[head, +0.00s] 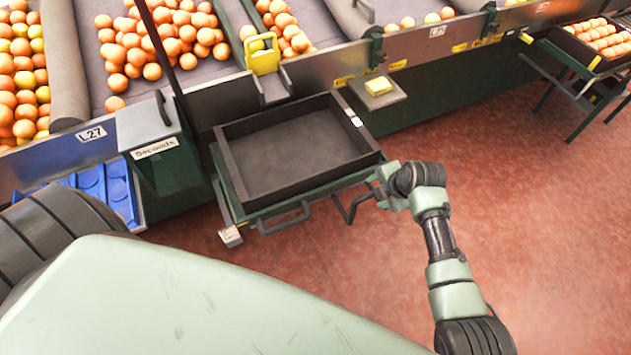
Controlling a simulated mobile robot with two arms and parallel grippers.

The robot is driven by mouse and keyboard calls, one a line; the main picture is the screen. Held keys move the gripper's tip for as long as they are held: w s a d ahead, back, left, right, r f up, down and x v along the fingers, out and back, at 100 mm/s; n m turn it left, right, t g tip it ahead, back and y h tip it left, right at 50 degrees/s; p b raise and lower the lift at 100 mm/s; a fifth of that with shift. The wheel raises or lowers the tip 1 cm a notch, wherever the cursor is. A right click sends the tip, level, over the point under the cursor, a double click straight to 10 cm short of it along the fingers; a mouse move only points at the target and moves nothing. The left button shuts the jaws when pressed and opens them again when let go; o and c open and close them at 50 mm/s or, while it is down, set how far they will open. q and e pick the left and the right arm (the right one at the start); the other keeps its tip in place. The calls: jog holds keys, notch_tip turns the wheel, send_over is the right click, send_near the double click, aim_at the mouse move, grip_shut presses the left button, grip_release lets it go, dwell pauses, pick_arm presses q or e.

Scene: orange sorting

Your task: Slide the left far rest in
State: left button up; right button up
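An empty dark crate (255,195) sits on a green-framed stand (270,210) that juts out from the sorting line. Two bar-shaped metal loops, a left one (285,219) and a right one (350,212), stick out below the crate's near side. I cannot tell for sure which part is the left far rest. My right gripper (380,188) is at the crate's near right corner, close to the right loop. Its fingers are small and seen from above, so I cannot tell whether they are open or touching anything. My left gripper is not in view.
A bin labelled Decomis (155,150) and a blue tray (112,190) stand left of the crate.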

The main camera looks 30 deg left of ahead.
notch_tip(320, 180, up, 8)
jog(key=a+p, duration=0.2)
jog(key=p, duration=0.4)
jog(key=shift+s+f, duration=0.25)
jog(key=shift+d, duration=0.1)
